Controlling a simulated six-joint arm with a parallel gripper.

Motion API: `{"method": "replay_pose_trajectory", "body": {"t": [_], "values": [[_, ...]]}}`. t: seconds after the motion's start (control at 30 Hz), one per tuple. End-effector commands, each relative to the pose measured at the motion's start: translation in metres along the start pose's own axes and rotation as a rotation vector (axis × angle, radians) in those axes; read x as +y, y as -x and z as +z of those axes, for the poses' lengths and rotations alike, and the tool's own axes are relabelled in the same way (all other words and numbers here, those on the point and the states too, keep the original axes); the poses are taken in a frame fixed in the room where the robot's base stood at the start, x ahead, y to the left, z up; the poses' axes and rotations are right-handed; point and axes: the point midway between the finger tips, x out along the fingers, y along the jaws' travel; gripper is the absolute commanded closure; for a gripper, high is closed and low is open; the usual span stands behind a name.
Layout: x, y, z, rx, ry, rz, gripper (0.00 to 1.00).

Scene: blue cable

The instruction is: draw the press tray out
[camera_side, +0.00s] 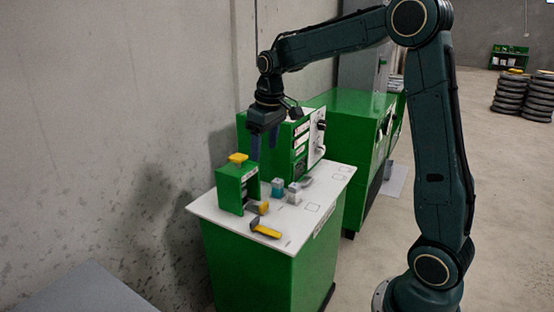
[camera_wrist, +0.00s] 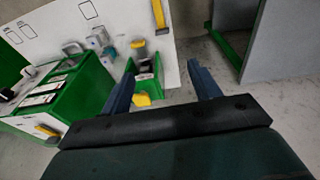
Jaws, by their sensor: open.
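The small green press (camera_side: 230,190) stands on the white bench top, with a yellow knob (camera_side: 238,158) on its top. What looks like the press tray (camera_side: 260,208), a grey piece with a yellow end, shows low at the press's open front. In the wrist view, the press (camera_wrist: 156,70) lies between my fingers, with its yellow knob (camera_wrist: 142,99) nearer me and the yellow tray end (camera_wrist: 138,44) farther off. My gripper (camera_side: 264,145) is open and empty, above and behind the press, apart from it. How far the tray sits inside is hard to tell.
A yellow-handled bar (camera_side: 265,230) lies at the bench's front edge. A teal block (camera_side: 278,187) and grey pieces (camera_side: 294,193) stand right of the press. A green cabinet with a control panel (camera_side: 301,140) rises behind. The bench top's right part (camera_side: 318,197) is mostly clear.

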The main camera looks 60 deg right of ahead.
Motion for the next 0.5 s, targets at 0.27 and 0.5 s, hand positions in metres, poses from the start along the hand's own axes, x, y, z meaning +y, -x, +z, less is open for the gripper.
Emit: {"method": "replay_pose_trajectory", "body": {"t": [0.27,0.5], "values": [[0.043,-0.056,-0.033,-0.075,-0.003,-0.017,0.38],[0.075,-0.103,-0.048,-0.126,-0.001,-0.035,0.38]]}}
